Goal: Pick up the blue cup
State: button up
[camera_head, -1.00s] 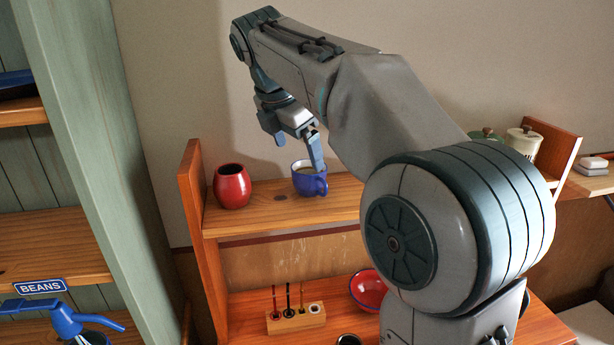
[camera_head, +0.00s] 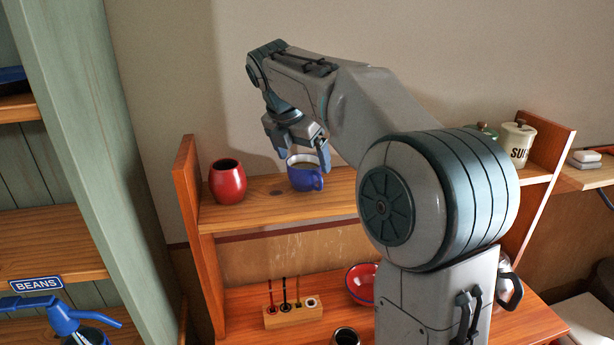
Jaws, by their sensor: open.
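The blue cup (camera_head: 304,178) stands upright on the upper wooden shelf, with its handle toward the front right and a light brownish inside. My gripper (camera_head: 303,164) points down at the cup's rim. Its fingers are apart, one at the left of the rim and one at the right. The fingertips overlap the cup's top edge in the picture. I cannot tell whether they touch it.
A red vase (camera_head: 228,182) stands on the shelf (camera_head: 262,214) left of the cup. Canisters (camera_head: 517,141) stand at the right end. Below are a pen holder (camera_head: 293,313) and a red bowl (camera_head: 361,283). A green cabinet post (camera_head: 98,130) rises at left.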

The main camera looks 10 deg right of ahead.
aim_at(306, 167)
jog(key=x, duration=0.4)
jog(key=shift+w+f+p, duration=0.1)
jog(key=shift+f+p, duration=0.1)
jog(key=shift+p, duration=0.15)
jog(key=c, duration=1.1)
jog(key=shift+r, duration=0.1)
